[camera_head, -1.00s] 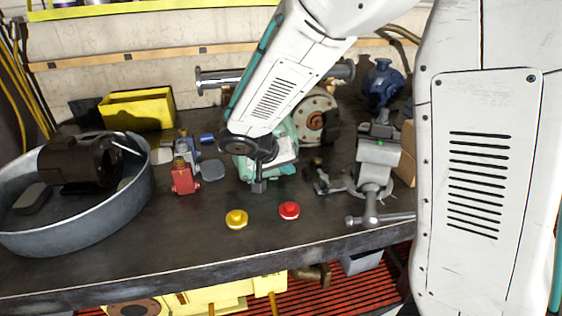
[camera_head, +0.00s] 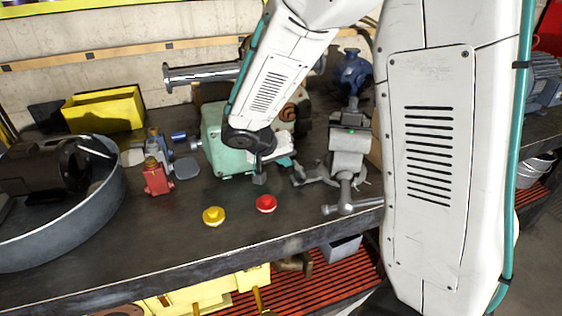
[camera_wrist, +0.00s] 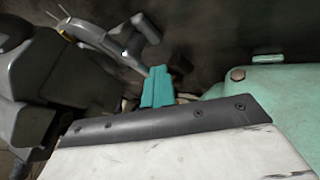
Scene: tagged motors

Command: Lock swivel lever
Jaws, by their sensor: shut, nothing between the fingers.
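The grey bench vise (camera_head: 347,150) stands on the dark workbench, right of my gripper (camera_head: 260,178). A small grey lever-like part (camera_head: 308,178) sticks out left from the vise's base; I take it for the swivel lever. My gripper points down, shut and empty, in front of the green motor and left of this lever, with a gap between them in the head view. In the wrist view, teal finger parts (camera_wrist: 157,88) show beyond my white housing. A curved grey arm-like part (camera_wrist: 92,35) of the vise lies near them; contact cannot be told.
The green motor (camera_head: 215,140) stands close behind and left of my gripper. A yellow button (camera_head: 214,216) and a red button (camera_head: 266,203) are in front. A red part (camera_head: 156,178) and a round grey tray (camera_head: 75,235) are at left.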

